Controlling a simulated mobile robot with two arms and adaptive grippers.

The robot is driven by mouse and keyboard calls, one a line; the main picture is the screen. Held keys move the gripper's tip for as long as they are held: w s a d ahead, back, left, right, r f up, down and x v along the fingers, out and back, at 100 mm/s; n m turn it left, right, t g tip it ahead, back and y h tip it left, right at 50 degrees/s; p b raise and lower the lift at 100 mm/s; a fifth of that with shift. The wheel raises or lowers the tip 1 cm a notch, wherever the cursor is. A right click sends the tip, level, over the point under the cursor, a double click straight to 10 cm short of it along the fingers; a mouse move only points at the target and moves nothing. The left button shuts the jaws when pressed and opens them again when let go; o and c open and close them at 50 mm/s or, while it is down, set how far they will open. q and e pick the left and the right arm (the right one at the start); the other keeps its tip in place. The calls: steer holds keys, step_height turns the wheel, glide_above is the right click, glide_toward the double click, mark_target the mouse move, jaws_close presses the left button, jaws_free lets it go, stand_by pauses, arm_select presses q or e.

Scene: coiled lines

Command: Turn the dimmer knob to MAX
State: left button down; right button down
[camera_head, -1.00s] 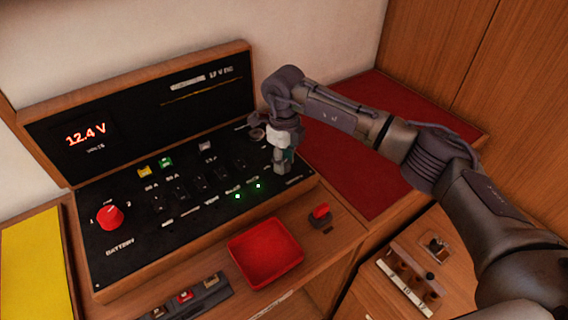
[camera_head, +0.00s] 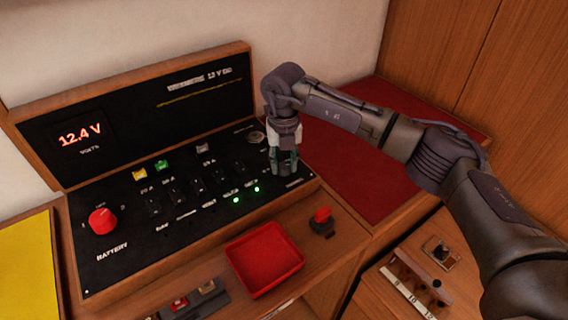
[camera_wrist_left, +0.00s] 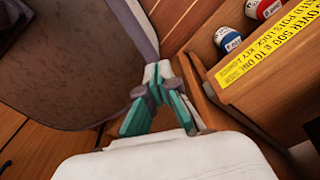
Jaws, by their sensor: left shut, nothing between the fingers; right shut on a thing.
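My right gripper (camera_head: 284,168) points straight down at the right end of the black switch panel (camera_head: 130,235). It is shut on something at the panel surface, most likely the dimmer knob. The fingers hide that knob, so its pointer and setting cannot be read. A small label too small to read lies just in front of the fingers. My left gripper (camera_wrist_left: 156,90) shows in the left wrist view, its green-padded fingertips together with nothing between them, away from the panel.
The panel carries a red battery knob (camera_head: 102,221), several black switches and two lit green lamps. A red tray (camera_head: 264,262) and a red-topped switch (camera_head: 322,217) stand in front. A red mat (camera_head: 350,175) lies right. Cans (camera_wrist_left: 228,40) show in the left wrist view.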

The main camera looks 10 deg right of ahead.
mark_target(285, 165)
steer(key=shift+m, duration=0.6)
steer(key=c, duration=0.8)
jaws_free()
steer(key=shift+o, duration=0.2)
steer(key=shift+r, duration=0.1)
step_height(285, 165, up, 12)
